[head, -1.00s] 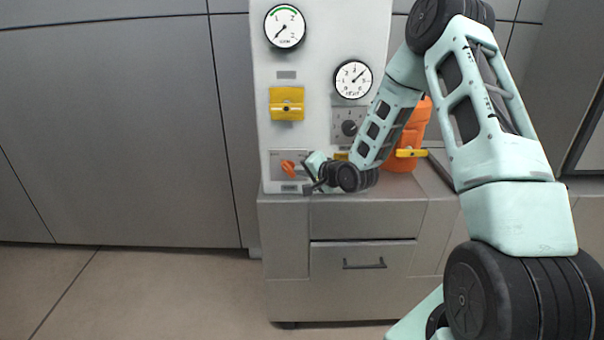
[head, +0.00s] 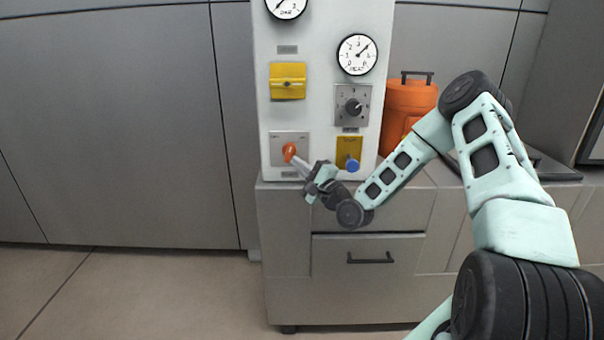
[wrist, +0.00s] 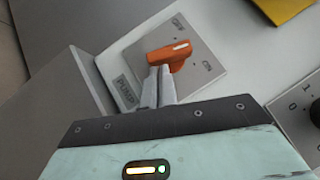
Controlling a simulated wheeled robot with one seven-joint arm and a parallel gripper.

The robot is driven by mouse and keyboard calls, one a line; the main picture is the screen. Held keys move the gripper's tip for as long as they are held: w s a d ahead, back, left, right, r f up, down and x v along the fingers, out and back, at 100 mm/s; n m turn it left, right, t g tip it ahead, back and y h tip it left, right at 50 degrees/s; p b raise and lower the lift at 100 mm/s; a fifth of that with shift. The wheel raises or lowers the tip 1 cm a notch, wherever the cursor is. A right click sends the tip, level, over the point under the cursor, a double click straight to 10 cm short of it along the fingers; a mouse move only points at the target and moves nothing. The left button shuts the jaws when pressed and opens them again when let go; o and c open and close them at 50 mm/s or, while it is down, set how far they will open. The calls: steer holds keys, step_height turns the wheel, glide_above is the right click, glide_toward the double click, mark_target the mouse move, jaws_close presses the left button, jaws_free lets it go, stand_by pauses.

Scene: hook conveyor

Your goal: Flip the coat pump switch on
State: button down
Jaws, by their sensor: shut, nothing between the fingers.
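The pump switch is an orange lever (head: 289,152) on a grey plate at the lower left of the white panel (head: 325,100). In the wrist view, the lever (wrist: 168,56) stands by a label reading PUMP (wrist: 123,90). Its white-lined end points roughly between two small marks on the plate. My gripper (head: 301,164) is shut and empty, reaching in from the lower right. In the wrist view its closed fingertips (wrist: 159,72) are at the lever's near side and appear to touch it.
The panel also carries a yellow cover (head: 288,82), a black dial (head: 353,106), a yellow plate with a blue knob (head: 352,164) and gauges (head: 357,54). An orange canister (head: 407,100) stands to the right. A grey drawer cabinet (head: 368,280) is below.

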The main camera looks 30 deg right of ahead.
steer(key=m+b, duration=0.1)
steer(key=m+t+h+b, duration=0.1)
steer(key=a+f+m+t+h+b, duration=0.1)
steer(key=m, duration=0.1)
steer(key=shift+w, duration=0.35)
steer(key=shift+a, duration=0.15)
steer(key=shift+w, duration=0.1)
stand_by(0.3)
